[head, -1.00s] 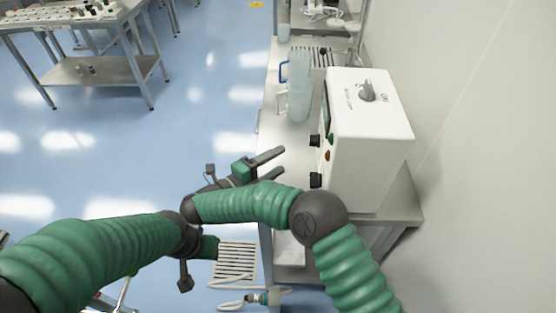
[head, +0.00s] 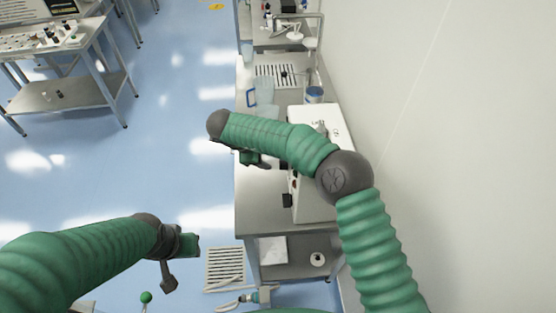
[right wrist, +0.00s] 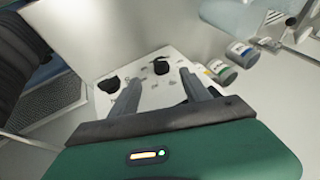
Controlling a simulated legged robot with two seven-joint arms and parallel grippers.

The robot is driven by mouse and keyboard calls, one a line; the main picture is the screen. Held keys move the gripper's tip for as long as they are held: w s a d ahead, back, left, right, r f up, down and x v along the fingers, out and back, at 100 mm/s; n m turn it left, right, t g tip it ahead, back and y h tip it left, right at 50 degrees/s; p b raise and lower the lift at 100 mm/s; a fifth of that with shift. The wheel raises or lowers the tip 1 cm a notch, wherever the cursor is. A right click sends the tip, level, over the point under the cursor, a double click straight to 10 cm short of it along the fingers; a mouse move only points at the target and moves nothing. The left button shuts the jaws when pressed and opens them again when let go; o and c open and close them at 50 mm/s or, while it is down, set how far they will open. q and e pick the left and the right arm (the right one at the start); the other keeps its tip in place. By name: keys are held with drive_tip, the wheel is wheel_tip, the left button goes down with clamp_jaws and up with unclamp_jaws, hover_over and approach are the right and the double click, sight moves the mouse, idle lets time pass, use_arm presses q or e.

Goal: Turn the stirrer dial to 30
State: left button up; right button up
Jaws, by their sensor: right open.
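The white machine (head: 318,204) stands on the metal bench, with my right arm across much of it. A black knob (head: 287,200) shows low on its front edge; a grey knob (head: 322,127) on top is partly hidden. In the right wrist view its white panel (right wrist: 150,95) carries dark knobs, one at left (right wrist: 108,84) and one (right wrist: 161,66) beyond the gap between my fingers. The dial markings are unreadable. My right gripper (right wrist: 160,82) is open and empty, facing this panel; the arm partly hides it in the head view. My left gripper (head: 186,245) is low at left, fingers unclear.
Labelled jars (right wrist: 242,54) sit beside the panel; a blue-rimmed jar (head: 314,94) and clear beakers (head: 265,92) stand farther back on the bench (head: 262,215). A wall (head: 450,120) closes the right side.

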sight(283, 165)
drive_tip(key=p+x, duration=0.2)
drive_tip(key=x, duration=1)
drive_tip(key=shift+r, duration=0.15)
drive_tip(key=shift+c, duration=1.3)
clamp_jaws()
